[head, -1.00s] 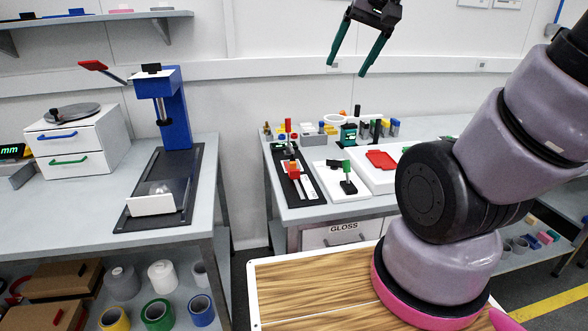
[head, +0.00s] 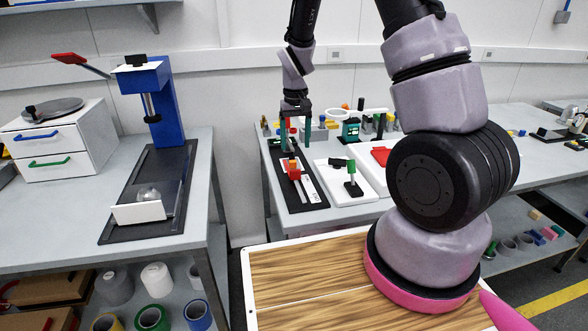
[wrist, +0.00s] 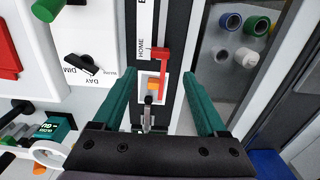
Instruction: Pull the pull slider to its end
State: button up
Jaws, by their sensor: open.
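The pull slider is a red and orange block (head: 293,169) on a black board (head: 309,205) with a white strip, at the left end of the middle bench. In the wrist view its red piece (wrist: 162,60) sits beside the printed word HOME, with an orange part just below it. My gripper (head: 296,141) points down over the far part of this board, with teal fingers apart. In the wrist view the open gripper (wrist: 159,80) has one finger on each side of the board's strip, and the red piece lies between and just beyond the tips. I see no contact.
A white panel with a black and green switch (head: 350,178) stands right of the board, with a red piece (head: 381,156) on another panel. Several small blocks stand behind. A blue press (head: 165,105) occupies the left bench, and a gap separates the benches.

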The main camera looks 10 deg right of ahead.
aim_at(295, 170)
notch_tip(295, 170, down, 11)
jog(key=shift+r, duration=0.1)
dwell(0.3)
jog(key=shift+c, duration=0.3)
grip_shut()
dwell(1.2)
